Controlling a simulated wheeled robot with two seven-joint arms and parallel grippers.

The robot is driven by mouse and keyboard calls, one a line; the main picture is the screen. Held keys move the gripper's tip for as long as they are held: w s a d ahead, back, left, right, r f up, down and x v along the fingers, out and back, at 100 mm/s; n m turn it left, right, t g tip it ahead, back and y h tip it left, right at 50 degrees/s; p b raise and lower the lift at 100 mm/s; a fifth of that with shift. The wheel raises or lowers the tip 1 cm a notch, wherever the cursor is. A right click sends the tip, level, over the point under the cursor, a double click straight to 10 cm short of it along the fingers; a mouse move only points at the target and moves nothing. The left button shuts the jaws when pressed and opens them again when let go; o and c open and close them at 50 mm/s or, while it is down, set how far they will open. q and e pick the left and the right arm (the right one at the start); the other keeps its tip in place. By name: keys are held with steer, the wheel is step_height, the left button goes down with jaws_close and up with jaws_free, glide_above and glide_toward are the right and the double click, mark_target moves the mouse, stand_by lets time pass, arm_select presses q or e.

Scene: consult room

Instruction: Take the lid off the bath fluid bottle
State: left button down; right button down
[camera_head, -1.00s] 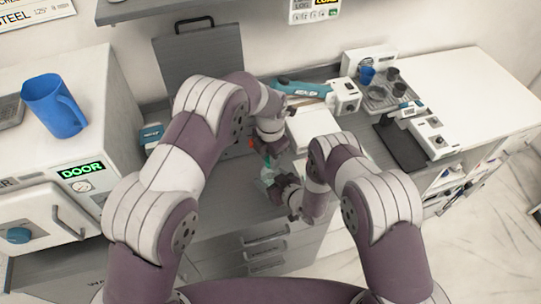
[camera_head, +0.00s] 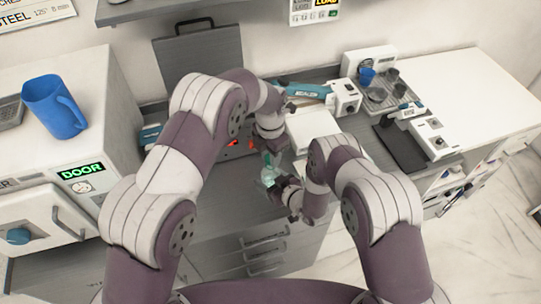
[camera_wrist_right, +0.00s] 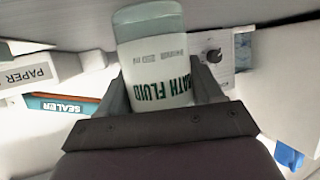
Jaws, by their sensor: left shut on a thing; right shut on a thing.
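The bath fluid bottle (camera_wrist_right: 155,65) fills the middle of the right wrist view, a pale body with green "BATH FLUID" lettering upside down. My right gripper (camera_wrist_right: 165,90) is shut on it, one finger on each side. In the head view the bottle (camera_head: 270,175) is a small pale green shape over the counter front, beside my right gripper (camera_head: 282,188). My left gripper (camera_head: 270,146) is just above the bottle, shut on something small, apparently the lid. The lid is too small and covered to make out, and I cannot tell whether it is apart from the bottle.
A sealer (camera_head: 305,91) and a white block (camera_head: 312,128) lie behind the grippers on the grey counter. A cup rack (camera_head: 388,98) and a dark-plated device (camera_head: 402,150) stand right. A white cabinet with a blue jug (camera_head: 55,105) stands left.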

arm_select(q)
steer(key=shift+r, duration=0.35)
arm_select(e)
steer(key=shift+f, duration=0.15)
arm_select(q)
steer(key=shift+r, duration=2.05)
arm_select(e)
steer(key=shift+c, duration=0.5)
jaws_free()
arm_select(q)
steer(key=shift+f, duration=0.1)
